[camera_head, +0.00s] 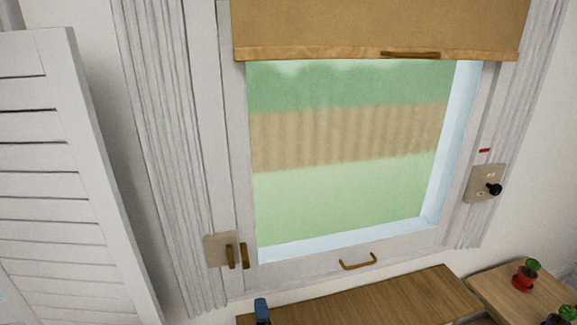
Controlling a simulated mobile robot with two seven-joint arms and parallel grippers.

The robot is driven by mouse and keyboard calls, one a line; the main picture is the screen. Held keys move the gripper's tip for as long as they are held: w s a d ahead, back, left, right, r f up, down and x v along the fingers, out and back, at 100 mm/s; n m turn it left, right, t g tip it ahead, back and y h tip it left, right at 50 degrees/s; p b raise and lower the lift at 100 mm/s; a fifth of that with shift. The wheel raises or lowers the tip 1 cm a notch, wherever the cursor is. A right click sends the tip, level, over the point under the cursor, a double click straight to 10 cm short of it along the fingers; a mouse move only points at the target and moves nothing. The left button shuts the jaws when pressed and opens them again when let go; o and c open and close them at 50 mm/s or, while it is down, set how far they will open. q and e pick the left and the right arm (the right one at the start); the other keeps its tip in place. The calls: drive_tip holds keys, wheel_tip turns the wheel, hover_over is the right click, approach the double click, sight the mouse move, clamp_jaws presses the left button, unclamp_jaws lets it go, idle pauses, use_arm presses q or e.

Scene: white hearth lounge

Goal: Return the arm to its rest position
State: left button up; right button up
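Neither of my arms nor either gripper shows in the head view. The view faces a window (340,200) with a white frame, and a brown roller blind (380,25) covers its upper part. A brown pull bar (410,55) sits at the blind's lower edge. A brass handle (358,262) is on the lower frame, and a latch plate (220,250) with brass parts is at the lower left.
A wooden table top (375,300) lies below the window, with a small dark blue thing (261,309) at its left end. A second wooden top (505,290) holds a red and green item (525,274). A white louvred panel (70,180) stands left. A switch plate (484,184) is right.

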drive_tip(key=s+d+f+m+g+h, duration=0.1)
drive_tip(key=s+d+f+m+g, duration=0.15)
drive_tip(key=d+f, duration=0.5)
drive_tip(key=s+d+f+m+g+h, duration=0.1)
drive_tip(key=d+f+m+g+h, duration=0.2)
drive_tip(key=f, duration=0.7)
drive_tip(key=s+d+f+m+g, duration=0.5)
drive_tip(key=s+d+f+m, duration=0.3)
drive_tip(key=s+f, duration=0.4)
drive_tip(key=s+d+f+m+g+y, duration=0.1)
drive_tip(key=s+m, duration=0.3)
drive_tip(key=s, duration=0.4)
drive_tip(key=s+f+m+g+y, duration=0.3)
drive_tip(key=s+f+m+g, duration=0.1)
drive_tip(key=s, duration=0.4)
drive_tip(key=shift+s+d+f+m+g, duration=0.25)
drive_tip(key=shift+s+d+m+g, duration=0.15)
drive_tip(key=shift+m, duration=0.35)
